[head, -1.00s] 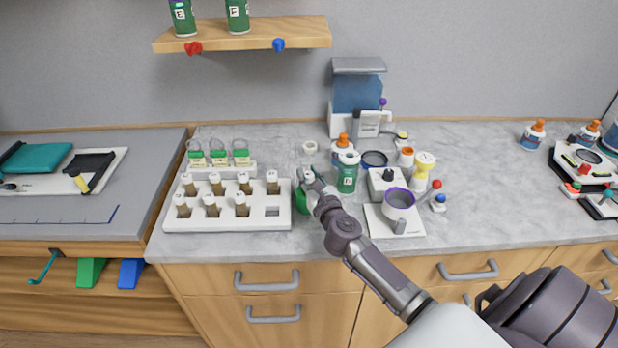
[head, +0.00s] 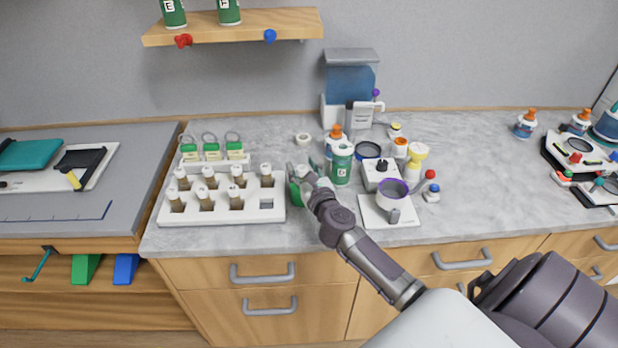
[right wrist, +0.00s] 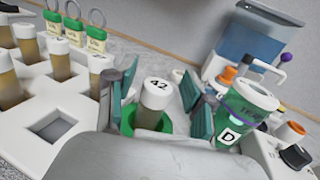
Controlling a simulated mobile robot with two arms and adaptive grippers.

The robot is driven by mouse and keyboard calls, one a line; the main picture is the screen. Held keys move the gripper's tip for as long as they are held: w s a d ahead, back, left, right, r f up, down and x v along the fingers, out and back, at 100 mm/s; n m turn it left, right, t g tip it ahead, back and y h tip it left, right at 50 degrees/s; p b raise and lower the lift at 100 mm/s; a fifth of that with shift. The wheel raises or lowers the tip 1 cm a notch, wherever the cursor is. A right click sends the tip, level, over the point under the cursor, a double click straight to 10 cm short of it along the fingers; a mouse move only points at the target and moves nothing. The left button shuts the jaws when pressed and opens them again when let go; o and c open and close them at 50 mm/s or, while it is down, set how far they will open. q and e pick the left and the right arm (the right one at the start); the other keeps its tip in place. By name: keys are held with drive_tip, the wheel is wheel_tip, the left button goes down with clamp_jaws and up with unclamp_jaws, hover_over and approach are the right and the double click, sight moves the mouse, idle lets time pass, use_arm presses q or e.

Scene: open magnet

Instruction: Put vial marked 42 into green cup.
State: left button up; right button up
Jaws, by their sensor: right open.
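The vial marked 42 (right wrist: 156,96) stands in the green cup (right wrist: 150,124) in the right wrist view, its white cap up and its lower part hidden inside the cup. My right gripper (right wrist: 162,105) is open, with one teal-padded finger on each side of the vial and gaps beside the cap. In the head view the green cup (head: 294,194) stands just right of the white vial rack (head: 225,213), partly hidden by my right gripper (head: 306,174). My left gripper is not in view.
The rack holds several capped vials and has an empty square slot at its front right. A green bottle (head: 342,165) stands close right of the gripper. A device with a purple-rimmed cup (head: 391,193) is further right. Ringed green-labelled items (head: 211,151) stand behind the rack.

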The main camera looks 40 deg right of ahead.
drive_tip(key=b+v, duration=0.1)
drive_tip(key=v, duration=1.1)
drive_tip(key=shift+b, duration=0.35)
